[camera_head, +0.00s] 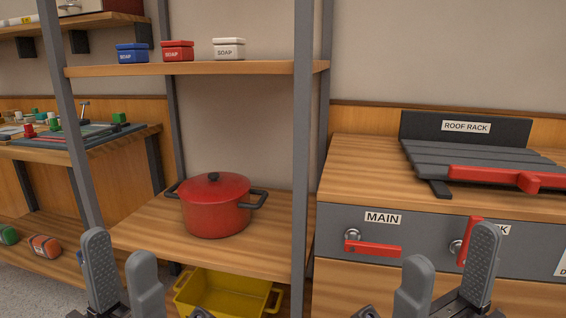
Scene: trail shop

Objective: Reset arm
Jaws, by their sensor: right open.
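My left gripper (122,252) is at the lower left of the head view. Its two grey fingers stand upright and a little apart, with nothing seen between them. My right gripper (452,250) is at the lower right, its fingers wide apart and empty.
A red lidded pot (215,207) stands on the rack shelf, with a yellow bin (226,292) below. Several soap boxes (178,51) sit above. Upright posts (303,150) frame the rack.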

